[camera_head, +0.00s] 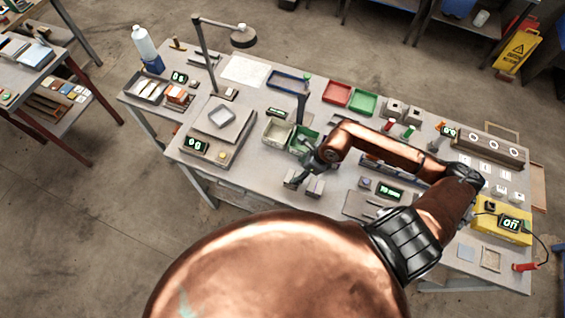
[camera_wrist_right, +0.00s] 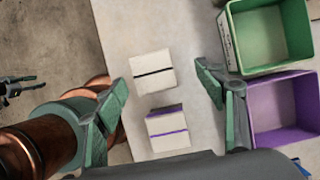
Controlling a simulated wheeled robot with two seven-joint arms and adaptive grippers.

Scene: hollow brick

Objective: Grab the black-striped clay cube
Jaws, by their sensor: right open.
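The black-striped clay cube (camera_wrist_right: 152,72) is pale with one dark stripe and sits on the bench top in the right wrist view. A purple-striped clay cube (camera_wrist_right: 168,130) sits just below it in that view, apart from it. My right gripper (camera_wrist_right: 163,82) is open, its two fingers spread either side of the black-striped cube in the picture, with no visible contact. The right gripper (camera_head: 304,171) also shows over the bench's front edge in the head view, where stripes are too small to read. A dark claw-like part, possibly my left gripper (camera_wrist_right: 18,83), shows at the wrist view's left edge.
A green bin (camera_wrist_right: 268,35) and a purple bin (camera_wrist_right: 285,108) stand right of the cubes in the right wrist view, close to the right finger. A scale (camera_head: 215,140) stands left in the head view. Bare bench top lies around the cubes.

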